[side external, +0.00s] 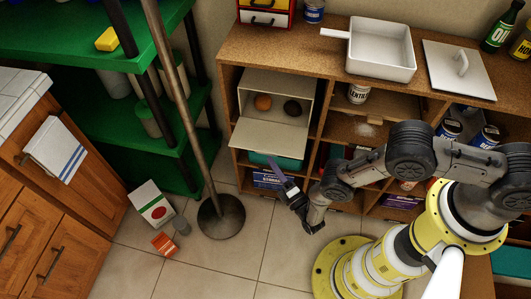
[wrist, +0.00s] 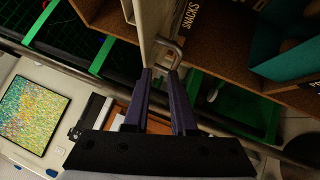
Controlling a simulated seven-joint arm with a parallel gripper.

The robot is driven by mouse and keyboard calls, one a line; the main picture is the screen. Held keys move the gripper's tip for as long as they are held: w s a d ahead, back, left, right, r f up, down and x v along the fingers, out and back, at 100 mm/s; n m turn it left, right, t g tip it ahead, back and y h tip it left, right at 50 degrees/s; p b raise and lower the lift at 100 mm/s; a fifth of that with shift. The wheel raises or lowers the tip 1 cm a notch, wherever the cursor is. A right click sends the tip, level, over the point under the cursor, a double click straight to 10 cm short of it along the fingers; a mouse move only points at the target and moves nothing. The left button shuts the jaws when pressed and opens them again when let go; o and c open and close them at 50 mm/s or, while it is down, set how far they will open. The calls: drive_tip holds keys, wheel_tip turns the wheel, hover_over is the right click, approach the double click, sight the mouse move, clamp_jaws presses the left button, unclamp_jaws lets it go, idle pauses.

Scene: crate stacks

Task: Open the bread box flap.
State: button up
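The bread box (side external: 309,88) sits in an upper-left cubby of the wooden shelf. Its cream flap (side external: 262,137) is swung down and stands out in front, so the inside shows. An orange-brown round item (side external: 263,102) and a dark one (side external: 292,107) lie inside. My gripper (side external: 274,167) is just below the flap's front edge. In the wrist view the fingers (wrist: 160,74) are apart, with their tips next to a metal loop handle (wrist: 176,46) by the pale flap panel (wrist: 145,18). Whether a finger touches the handle cannot be told.
A floor stand with a round base (side external: 221,216) and a slanting pole is left of my gripper. A white carton (side external: 150,205) and an orange box (side external: 165,244) are on the floor. A teal bin (side external: 277,160) and a snacks box (side external: 268,180) sit below the flap.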

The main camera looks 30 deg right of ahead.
drive_tip(key=v, duration=0.7)
drive_tip(key=shift+s, duration=0.2)
